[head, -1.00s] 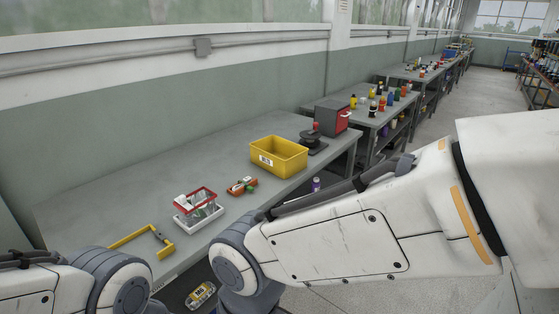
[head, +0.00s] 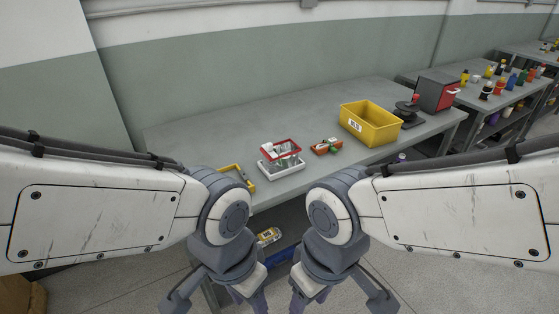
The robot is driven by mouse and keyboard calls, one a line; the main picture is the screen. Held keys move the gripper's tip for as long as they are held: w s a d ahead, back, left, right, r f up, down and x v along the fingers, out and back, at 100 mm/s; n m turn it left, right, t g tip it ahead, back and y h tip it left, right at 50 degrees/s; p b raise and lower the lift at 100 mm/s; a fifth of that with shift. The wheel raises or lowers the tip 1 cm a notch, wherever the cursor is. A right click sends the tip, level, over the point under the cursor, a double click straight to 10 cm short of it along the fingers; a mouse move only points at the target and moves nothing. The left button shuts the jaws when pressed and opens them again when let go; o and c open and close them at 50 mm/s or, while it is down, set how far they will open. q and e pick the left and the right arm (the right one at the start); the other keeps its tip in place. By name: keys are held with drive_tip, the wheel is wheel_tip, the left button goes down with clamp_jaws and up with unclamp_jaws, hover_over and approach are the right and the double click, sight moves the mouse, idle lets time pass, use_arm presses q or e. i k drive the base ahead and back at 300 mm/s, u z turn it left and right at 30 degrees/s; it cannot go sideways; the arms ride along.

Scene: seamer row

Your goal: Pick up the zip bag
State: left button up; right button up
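A small clear packet with a yellow label (head: 268,236) lies low, below the bench top, and looks like the zip bag; it is too small for me to be sure. It shows in the gap between my two arms. My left gripper (head: 248,300) points down at the bottom edge, to the left of and nearer than the packet. My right gripper (head: 302,298) points down to the right of and nearer than it. Both are apart from the packet in the picture. The fingertips are cut off or unclear, so I cannot tell their opening.
The grey bench (head: 225,140) carries a yellow-framed tool (head: 250,184), a white tray (head: 283,173) with a red-rimmed holder (head: 280,148), a small red item (head: 322,150), a yellow bin (head: 382,134) and a red-and-grey box (head: 437,92).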

sight(288, 160)
drive_tip(key=z, duration=0.55)
drive_tip(key=k, duration=0.6)
drive_tip(key=z, duration=0.55)
drive_tip(key=i, duration=1.25)
drive_tip(key=u, duration=1.35)
drive_tip(key=i, duration=0.6)
drive_tip(key=u, duration=0.65)
